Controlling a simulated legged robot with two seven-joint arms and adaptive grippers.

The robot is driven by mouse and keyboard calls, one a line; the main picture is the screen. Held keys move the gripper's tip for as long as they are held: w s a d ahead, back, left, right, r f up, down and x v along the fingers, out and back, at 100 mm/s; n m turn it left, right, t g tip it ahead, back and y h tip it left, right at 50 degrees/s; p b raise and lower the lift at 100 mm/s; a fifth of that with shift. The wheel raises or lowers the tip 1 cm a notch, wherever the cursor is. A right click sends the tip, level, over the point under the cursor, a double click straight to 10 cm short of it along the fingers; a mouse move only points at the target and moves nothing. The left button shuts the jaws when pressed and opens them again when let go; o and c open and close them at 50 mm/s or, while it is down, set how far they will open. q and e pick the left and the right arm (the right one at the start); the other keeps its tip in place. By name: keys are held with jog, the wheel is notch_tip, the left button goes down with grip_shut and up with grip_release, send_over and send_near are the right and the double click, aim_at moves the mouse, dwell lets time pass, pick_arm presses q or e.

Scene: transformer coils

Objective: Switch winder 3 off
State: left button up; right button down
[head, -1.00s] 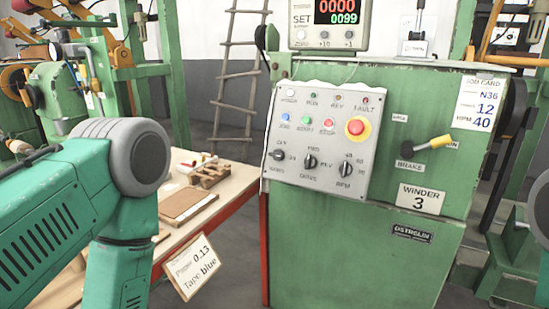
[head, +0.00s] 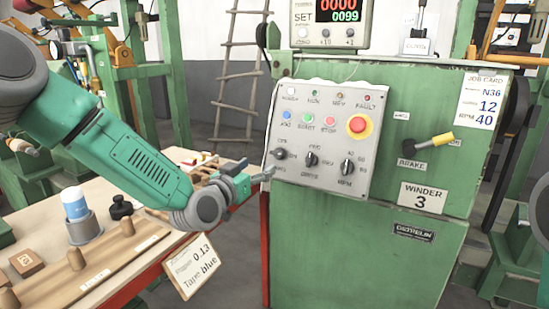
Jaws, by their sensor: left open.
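Winder 3 (head: 370,240) is a green machine with a white plate reading WINDER 3 (head: 423,198). Its grey control panel (head: 325,182) carries blue, green and red buttons, a red emergency stop button on yellow (head: 357,125) and three black rotary knobs. The leftmost knob (head: 279,154) is at the panel's left edge; its exact setting is too small to read. My left gripper (head: 268,174) is open and empty, with its fingers just below and left of that knob, apparently apart from it. My right gripper is out of the picture.
A yellow-tipped brake lever (head: 440,140) sticks out right of the panel. A counter box (head: 328,27) stands on top.

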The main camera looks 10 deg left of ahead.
aim_at(275, 154)
pick_arm(q)
jog(key=b+x, duration=0.1)
jog(key=x, duration=0.8)
jog(key=shift+w+d, duration=0.15)
jog(key=shift+w, duration=0.15)
jog(key=c, duration=1.1)
